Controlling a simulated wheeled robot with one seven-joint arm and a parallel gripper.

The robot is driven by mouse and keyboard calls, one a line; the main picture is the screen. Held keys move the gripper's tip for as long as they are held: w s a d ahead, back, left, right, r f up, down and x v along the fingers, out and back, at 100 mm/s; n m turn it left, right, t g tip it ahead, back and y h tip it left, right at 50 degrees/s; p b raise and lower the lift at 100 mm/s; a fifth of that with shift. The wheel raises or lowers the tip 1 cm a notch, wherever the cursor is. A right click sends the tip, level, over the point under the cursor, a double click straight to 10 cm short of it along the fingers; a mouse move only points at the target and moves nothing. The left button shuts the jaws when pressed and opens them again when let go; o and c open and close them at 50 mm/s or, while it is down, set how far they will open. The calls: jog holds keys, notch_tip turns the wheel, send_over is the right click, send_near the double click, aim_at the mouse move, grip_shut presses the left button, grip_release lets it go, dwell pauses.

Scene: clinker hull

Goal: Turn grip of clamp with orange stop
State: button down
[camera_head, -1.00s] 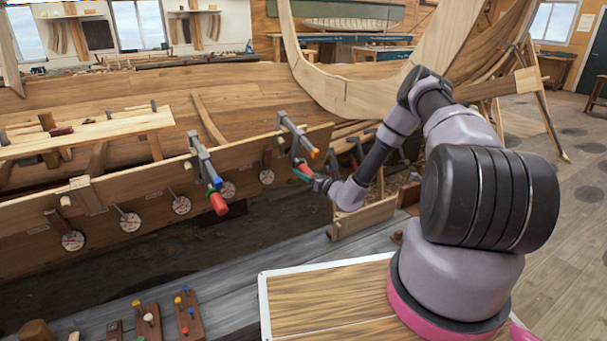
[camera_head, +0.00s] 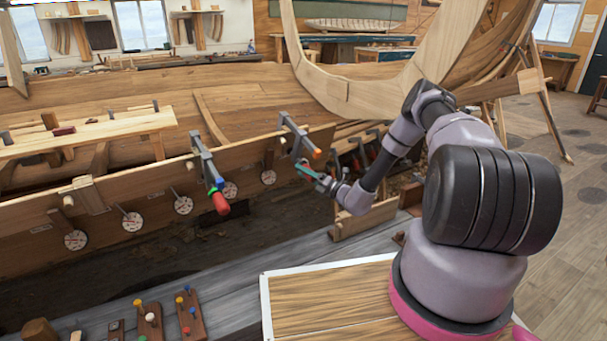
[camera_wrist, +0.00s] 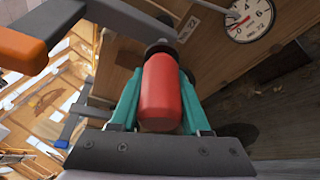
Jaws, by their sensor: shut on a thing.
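The clamp with the orange stop (camera_head: 316,153) is fixed on the upper edge of the hull plank, right of the middle in the head view. Its grey bar (camera_head: 294,132) slopes down toward me. In the wrist view the orange stop (camera_wrist: 20,48) is at the upper left, at the end of the grey bar (camera_wrist: 62,15). The clamp's red grip (camera_wrist: 161,95) lies between the teal fingers of my gripper (camera_wrist: 160,112), which are shut on its two sides. In the head view my gripper (camera_head: 310,172) is small and mostly covers the grip.
A second clamp (camera_head: 207,165) with a red grip (camera_head: 220,203) and blue and green parts stands to the left. Round dials (camera_head: 184,205) line the plank below; one dial (camera_wrist: 249,18) is close in the wrist view. Peg boards (camera_head: 190,315) lie on the bench.

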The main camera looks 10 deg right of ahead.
jog(key=shift+s+m+y, duration=0.1)
jog(key=shift+m+y, duration=0.2)
jog(key=shift+m, duration=0.1)
dwell(0.4)
jog(key=shift+c, duration=1.9)
grip_release()
jog(key=shift+d, duration=0.1)
jog(key=v, duration=1)
jog(key=shift+s+d, duration=0.25)
jog(key=shift+f, duration=0.1)
